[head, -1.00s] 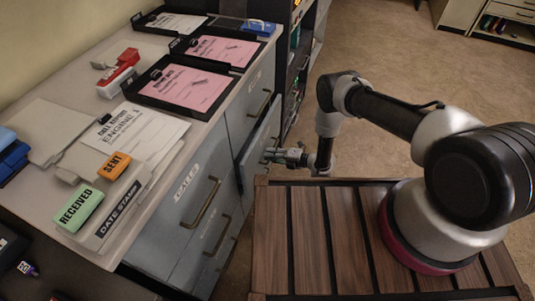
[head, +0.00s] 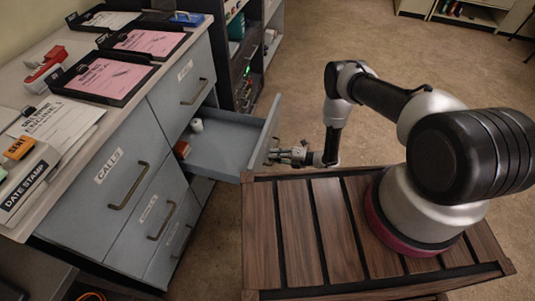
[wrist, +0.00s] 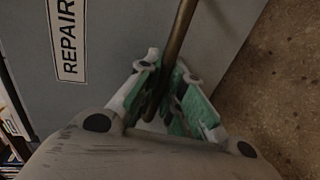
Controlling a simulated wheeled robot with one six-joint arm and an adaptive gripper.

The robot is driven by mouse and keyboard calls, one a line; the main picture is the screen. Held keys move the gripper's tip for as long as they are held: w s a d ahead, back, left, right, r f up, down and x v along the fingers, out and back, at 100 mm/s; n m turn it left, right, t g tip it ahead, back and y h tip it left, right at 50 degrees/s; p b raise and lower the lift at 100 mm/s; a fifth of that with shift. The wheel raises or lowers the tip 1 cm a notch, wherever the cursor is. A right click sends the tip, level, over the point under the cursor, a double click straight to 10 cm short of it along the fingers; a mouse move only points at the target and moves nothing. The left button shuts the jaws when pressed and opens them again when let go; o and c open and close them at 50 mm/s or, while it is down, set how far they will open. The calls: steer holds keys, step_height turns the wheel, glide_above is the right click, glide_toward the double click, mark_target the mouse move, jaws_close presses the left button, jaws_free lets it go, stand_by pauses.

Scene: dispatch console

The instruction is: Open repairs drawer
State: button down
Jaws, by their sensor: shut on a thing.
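The repairs drawer (head: 226,146) is pulled well out of the grey cabinet in the head view, with its inside visible. A small white roll-like item (head: 196,125) and a reddish-brown item (head: 182,149) lie in it near the cabinet. My gripper (head: 275,154) is at the outer side of the drawer front. In the wrist view, a label (wrist: 67,38) reading "REPAIR" shows on the drawer front, its end cut off. My gripper (wrist: 165,95) is shut on the bronze bar handle (wrist: 180,30), its green-padded fingers around it.
Closed drawers, one labelled CALLS (head: 108,166), stand left of the open drawer. A dark rack (head: 240,60) stands behind it. The desktop holds trays with pink forms (head: 104,78) and a date stamp box (head: 22,190). Bare floor (head: 300,110) lies to the right of the drawer.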

steer(key=f+v, duration=0.1)
steer(key=v, duration=0.6)
steer(key=shift+d+f, duration=0.25)
steer(key=shift+d, duration=0.1)
steer(key=c, duration=1.5)
jaws_free()
steer(key=v, duration=1.2)
